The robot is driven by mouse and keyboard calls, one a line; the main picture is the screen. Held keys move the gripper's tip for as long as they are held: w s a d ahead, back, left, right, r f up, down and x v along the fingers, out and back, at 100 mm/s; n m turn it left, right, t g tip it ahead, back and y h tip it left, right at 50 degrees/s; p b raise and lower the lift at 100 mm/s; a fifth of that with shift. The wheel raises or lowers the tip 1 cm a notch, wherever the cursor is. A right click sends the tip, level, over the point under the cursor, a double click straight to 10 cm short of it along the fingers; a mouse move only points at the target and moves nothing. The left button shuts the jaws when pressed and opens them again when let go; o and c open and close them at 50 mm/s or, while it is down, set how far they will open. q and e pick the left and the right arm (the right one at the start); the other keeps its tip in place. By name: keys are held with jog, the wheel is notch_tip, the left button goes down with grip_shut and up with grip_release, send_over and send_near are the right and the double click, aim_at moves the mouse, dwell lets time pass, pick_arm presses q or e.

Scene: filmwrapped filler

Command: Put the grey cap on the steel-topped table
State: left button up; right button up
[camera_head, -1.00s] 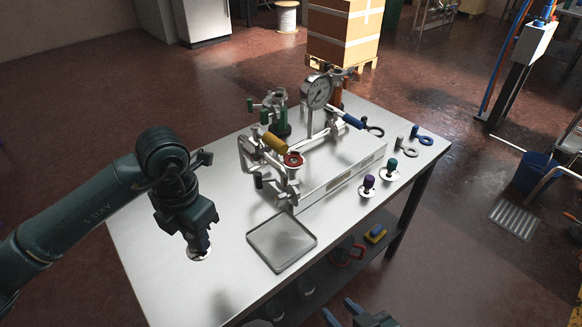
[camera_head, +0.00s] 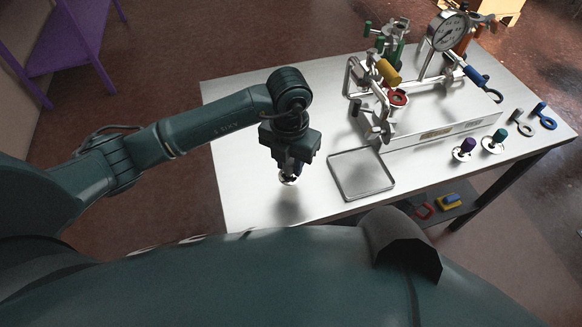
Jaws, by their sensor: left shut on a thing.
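My left gripper (camera_head: 289,166) points down over the left part of the steel-topped table (camera_head: 237,115). It is shut on the grey cap (camera_head: 288,179), whose pale round disc shows just below the fingers. The fingers hide most of the cap's knob. A soft shadow lies on the table below the cap, and the cap looks held a little above the top. My right gripper is not in view.
A shallow metal tray (camera_head: 361,195) lies right of the cap. Beyond it stands the clamp rig with a dial gauge (camera_head: 447,31). A purple-knobbed cap (camera_head: 464,150) and a teal-knobbed cap (camera_head: 495,141) stand at the right. The table's left part is clear.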

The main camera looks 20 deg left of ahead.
aim_at(290, 171)
pick_arm(q)
notch_tip(290, 171, down, 3)
jog(key=shift+f, duration=0.15)
jog(key=shift+f, duration=0.2)
jog(key=o, duration=1)
jog(key=shift+o, duration=0.2)
jog(key=shift+r, duration=0.25)
notch_tip(290, 171, up, 12)
